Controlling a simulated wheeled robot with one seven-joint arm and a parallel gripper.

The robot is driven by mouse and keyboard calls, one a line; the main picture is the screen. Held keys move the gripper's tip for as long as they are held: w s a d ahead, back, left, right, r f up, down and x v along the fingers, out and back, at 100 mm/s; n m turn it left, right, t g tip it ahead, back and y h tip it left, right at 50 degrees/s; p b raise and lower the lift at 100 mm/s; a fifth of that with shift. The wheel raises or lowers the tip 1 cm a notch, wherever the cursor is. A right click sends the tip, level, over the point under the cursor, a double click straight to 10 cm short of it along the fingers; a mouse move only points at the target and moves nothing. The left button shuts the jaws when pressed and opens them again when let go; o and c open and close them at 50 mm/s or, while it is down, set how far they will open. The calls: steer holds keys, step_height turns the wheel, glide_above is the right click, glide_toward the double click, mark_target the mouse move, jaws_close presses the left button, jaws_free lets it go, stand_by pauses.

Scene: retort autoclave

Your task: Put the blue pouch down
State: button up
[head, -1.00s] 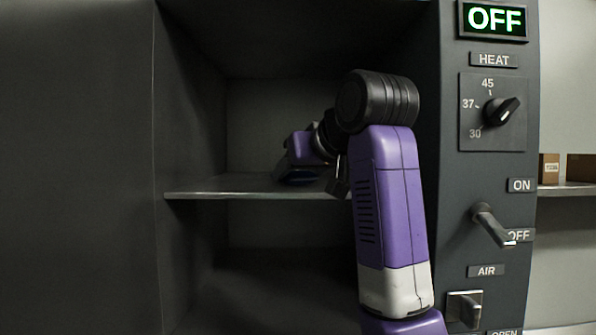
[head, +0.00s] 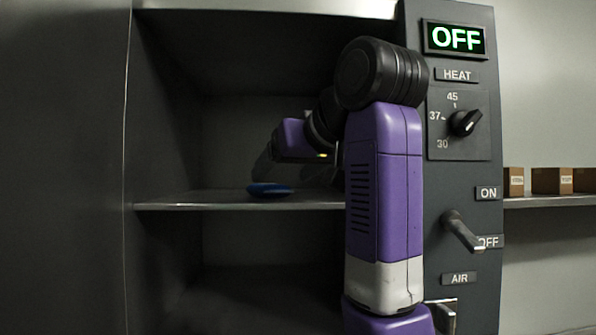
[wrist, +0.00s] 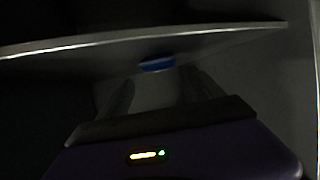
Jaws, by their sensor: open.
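The blue pouch (head: 270,189) lies flat on the shelf (head: 185,204) inside the chamber, near its front edge. In the wrist view the blue pouch (wrist: 157,65) shows just beyond the fingertips, with a gap between. My gripper (wrist: 158,82) is open, its two dark fingers apart with nothing between them. In the head view the purple wrist is above the shelf, above and slightly right of the pouch, and the fingers are dim and hard to make out. My forearm hides the right end of the shelf.
A control panel stands right of the chamber, with a lit OFF display (head: 457,39), a heat dial (head: 466,122) and an ON/OFF lever (head: 463,232). Small brown boxes (head: 552,180) stand on a side shelf. The shelf left of the pouch is bare.

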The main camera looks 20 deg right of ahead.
steer(key=shift+s+d+r+p, duration=0.2)
steer(key=shift+s+r+p, duration=0.1)
steer(key=shift+s+r, duration=0.3)
steer(key=shift+s+d+r+p, duration=0.1)
steer(key=shift+s+r+p, duration=0.25)
steer(key=shift+s, duration=0.15)
steer(key=shift+s+f, duration=0.2)
steer(key=shift+s, duration=0.2)
steer(key=shift+v, duration=1.2)
steer(key=shift+f, duration=0.1)
